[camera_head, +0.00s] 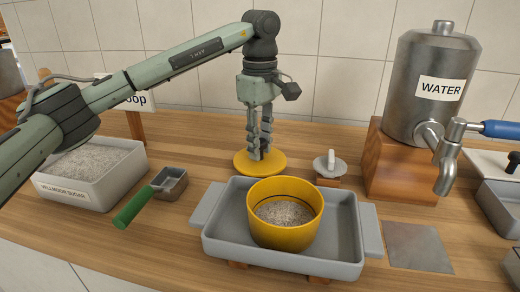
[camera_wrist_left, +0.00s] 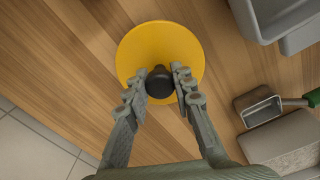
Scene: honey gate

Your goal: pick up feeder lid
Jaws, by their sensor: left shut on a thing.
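The feeder lid (camera_head: 260,164) is a round yellow disc on the wooden counter, behind the grey tray. In the left wrist view the lid (camera_wrist_left: 146,48) shows a dark round knob (camera_wrist_left: 159,82) at its centre. My left gripper (camera_head: 260,150) points down over the lid, and in the left wrist view its fingers (camera_wrist_left: 160,84) are closed around the knob. The lid looks flat, at or very near the counter. The yellow feeder pot (camera_head: 284,235) stands open in the grey tray with grainy sugar inside. My right gripper is not in view.
The grey tray (camera_head: 212,215) sits in front. A sugar bin (camera_head: 100,188) and a green-handled scoop (camera_head: 135,207) are on the left. A small grey lid with a white handle (camera_head: 327,166) is close right of the gripper. The water tank (camera_head: 425,95) stands at the right.

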